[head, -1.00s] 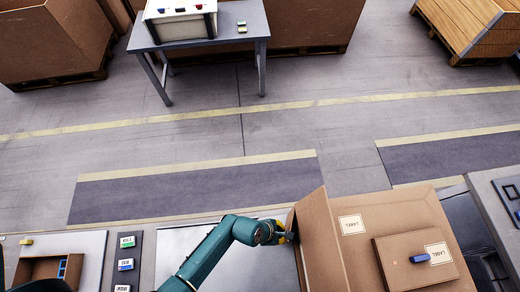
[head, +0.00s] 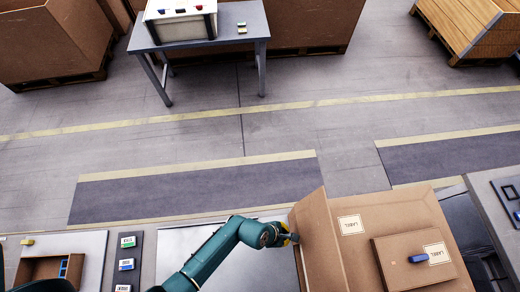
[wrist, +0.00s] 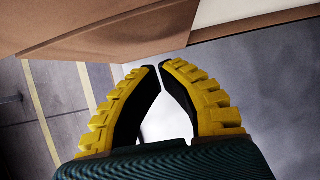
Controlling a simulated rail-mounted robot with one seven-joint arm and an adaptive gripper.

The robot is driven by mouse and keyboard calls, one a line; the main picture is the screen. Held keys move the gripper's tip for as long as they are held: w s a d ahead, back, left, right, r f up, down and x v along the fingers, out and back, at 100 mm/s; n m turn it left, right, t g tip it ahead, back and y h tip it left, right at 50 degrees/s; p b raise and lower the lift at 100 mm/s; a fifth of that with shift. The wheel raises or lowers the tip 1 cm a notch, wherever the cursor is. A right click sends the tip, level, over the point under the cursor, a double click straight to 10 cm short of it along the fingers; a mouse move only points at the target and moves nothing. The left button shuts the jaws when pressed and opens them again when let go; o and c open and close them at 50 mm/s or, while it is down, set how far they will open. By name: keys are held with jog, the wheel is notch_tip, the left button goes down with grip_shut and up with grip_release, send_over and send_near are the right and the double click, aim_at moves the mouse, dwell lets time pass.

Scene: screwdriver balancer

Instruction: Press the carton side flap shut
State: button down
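The brown carton (head: 385,215) stands at the right in the head view. Its side flap (head: 318,240) stands raised along the carton's left edge, tilted up. My gripper (head: 294,238) is at the flap's outer left face, close against it; I cannot tell whether it touches. In the wrist view, my gripper's yellow and black fingers (wrist: 158,68) come together at the tips with nothing between them. A brown cardboard panel (wrist: 110,25) fills the top left of that view, just beyond the fingertips.
A smaller box (head: 400,270) with a label and a blue item (head: 418,258) lies on the carton. A grey worktop lies left of the flap, with labelled bins (head: 127,264) further left. A table (head: 235,30) stands across the open floor.

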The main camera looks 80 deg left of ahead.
notch_tip(320, 180, up, 7)
jog(key=p, duration=0.6)
jog(key=shift+s, duration=0.45)
dwell(0.5)
